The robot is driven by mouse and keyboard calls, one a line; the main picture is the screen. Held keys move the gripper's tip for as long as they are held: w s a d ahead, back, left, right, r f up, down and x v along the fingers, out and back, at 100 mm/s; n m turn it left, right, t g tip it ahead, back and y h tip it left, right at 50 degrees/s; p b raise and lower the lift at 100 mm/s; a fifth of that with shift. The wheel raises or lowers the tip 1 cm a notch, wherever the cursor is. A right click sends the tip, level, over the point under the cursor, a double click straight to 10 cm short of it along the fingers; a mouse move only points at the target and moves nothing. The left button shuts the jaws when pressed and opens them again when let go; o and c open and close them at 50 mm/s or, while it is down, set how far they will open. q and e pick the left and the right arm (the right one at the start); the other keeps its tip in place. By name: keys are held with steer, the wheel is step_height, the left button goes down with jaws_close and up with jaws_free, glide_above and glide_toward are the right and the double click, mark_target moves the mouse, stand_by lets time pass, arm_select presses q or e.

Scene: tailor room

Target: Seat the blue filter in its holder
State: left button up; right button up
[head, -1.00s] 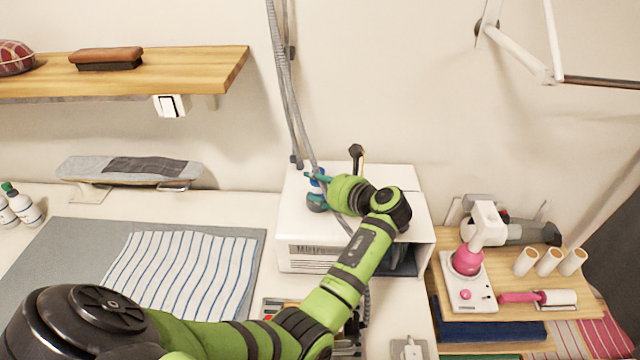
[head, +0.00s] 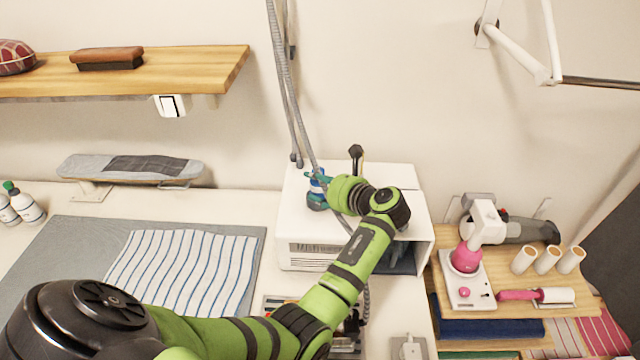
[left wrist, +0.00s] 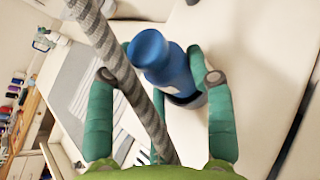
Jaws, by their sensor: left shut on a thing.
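The blue filter (head: 316,187) is upright on top of the white machine, at its back left. My left gripper (head: 318,178) has its teal fingers on either side of the filter and is shut on it. In the left wrist view the filter (left wrist: 160,57) stands between the two fingers (left wrist: 163,66). A dark grey ring-like part (left wrist: 187,99) shows below the blue body, likely the holder; I cannot tell whether the filter is fully down in it. My right gripper is not in view.
The white machine (head: 300,258) stands on the table under my arm. A grey hose (head: 288,85) hangs close by the gripper and crosses the left wrist view (left wrist: 120,70). A dark knob (head: 355,151) stands behind. Striped cloth (head: 180,270) lies left.

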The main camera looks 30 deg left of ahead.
arm_select(q)
steer(key=shift+f, duration=0.65)
steer(key=o, duration=0.9)
steer(key=shift+s+f, duration=0.1)
